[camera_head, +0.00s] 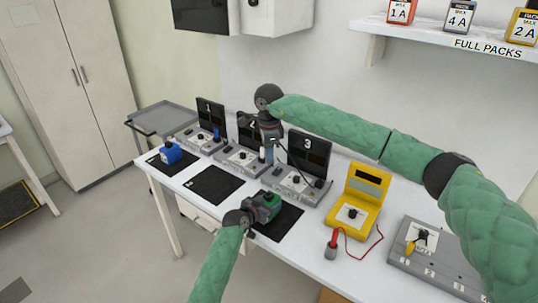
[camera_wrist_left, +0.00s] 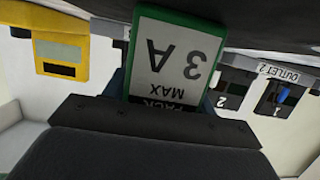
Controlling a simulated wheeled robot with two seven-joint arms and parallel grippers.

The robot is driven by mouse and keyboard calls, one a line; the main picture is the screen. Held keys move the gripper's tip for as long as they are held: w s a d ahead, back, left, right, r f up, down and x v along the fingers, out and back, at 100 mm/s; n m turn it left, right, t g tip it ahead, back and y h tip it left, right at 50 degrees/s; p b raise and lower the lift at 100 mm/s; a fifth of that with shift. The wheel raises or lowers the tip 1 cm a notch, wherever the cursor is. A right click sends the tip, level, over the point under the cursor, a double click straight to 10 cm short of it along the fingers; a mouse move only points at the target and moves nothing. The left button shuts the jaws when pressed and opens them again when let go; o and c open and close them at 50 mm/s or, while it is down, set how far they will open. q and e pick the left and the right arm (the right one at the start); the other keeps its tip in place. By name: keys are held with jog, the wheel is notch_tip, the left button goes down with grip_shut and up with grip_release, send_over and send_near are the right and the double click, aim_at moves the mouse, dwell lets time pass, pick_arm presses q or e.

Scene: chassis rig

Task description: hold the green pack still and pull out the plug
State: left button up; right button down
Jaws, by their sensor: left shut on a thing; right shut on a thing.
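The green pack (camera_head: 270,200) is over the front edge of the dark mat before station 3. My left gripper (camera_head: 258,208) is shut on it. In the left wrist view the pack (camera_wrist_left: 170,62) fills the space by the jaws, its label upside down, reading "PACK MAX 3 A". My right gripper (camera_head: 268,150) is higher and farther back, apart from the pack, pointing down between stations 2 and 3. It is shut on what looks like the plug, mostly hidden by the fingers. A thin dark cord runs from there toward station 3 (camera_head: 300,180).
A blue pack (camera_head: 171,153) sits on the left mat. The middle mat (camera_head: 214,185) is empty. A yellow meter (camera_head: 355,200) with a red probe (camera_head: 332,243) and a grey panel (camera_head: 435,255) stand right. A shelf (camera_head: 450,38) with packs hangs above.

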pick_arm(q)
jog(key=shift+f, duration=0.1)
jog(key=o, duration=1.4)
jog(key=shift+c, duration=0.2)
